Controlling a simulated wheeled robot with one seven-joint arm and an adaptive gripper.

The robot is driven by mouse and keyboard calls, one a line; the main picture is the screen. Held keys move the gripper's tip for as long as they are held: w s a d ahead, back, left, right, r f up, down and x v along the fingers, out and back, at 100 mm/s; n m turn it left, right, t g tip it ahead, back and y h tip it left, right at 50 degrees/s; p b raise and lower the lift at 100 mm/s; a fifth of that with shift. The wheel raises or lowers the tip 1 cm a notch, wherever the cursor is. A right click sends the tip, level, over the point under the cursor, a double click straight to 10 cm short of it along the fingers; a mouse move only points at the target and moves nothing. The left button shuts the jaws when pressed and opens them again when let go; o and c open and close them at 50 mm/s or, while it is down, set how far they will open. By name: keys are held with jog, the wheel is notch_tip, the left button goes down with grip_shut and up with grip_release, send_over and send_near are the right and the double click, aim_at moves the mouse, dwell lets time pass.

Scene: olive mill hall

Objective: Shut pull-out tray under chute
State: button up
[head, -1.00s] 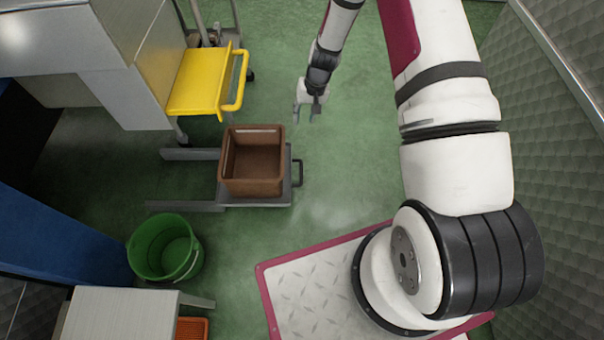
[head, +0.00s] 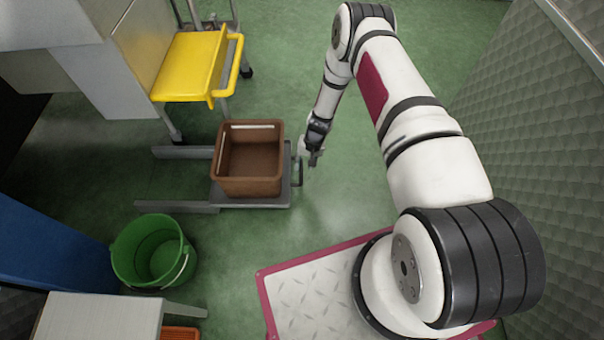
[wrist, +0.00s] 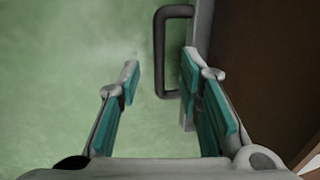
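The grey pull-out tray (head: 222,202) sits on two metal rails, with its black handle (head: 300,173) on its right edge. It sticks out to the right of the rails. A brown crate (head: 249,187) stands on it. My gripper (head: 313,160) is open and empty, just right of the handle's upper end. In the wrist view the dark handle (wrist: 159,50) shows between the two spread fingertips of my gripper (wrist: 160,72). Whether a finger touches it I cannot tell. The tray's edge (wrist: 204,25) lies behind the right finger.
A yellow platform with a handle (head: 190,68) stands above the rails, beside a grey machine housing (head: 118,60). A green bucket (head: 152,250) stands below the rails in the picture. A light table (head: 100,315) is at lower left. Green floor (head: 350,190) right of the tray is clear.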

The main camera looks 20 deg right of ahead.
aim_at(301, 173)
jog(key=f, duration=0.2)
jog(key=f+b, duration=0.1)
jog(key=a+f+b, duration=0.1)
jog(key=f, duration=0.1)
jog(key=shift+w+f, duration=0.2)
jog(key=shift+f, duration=0.15)
grip_shut()
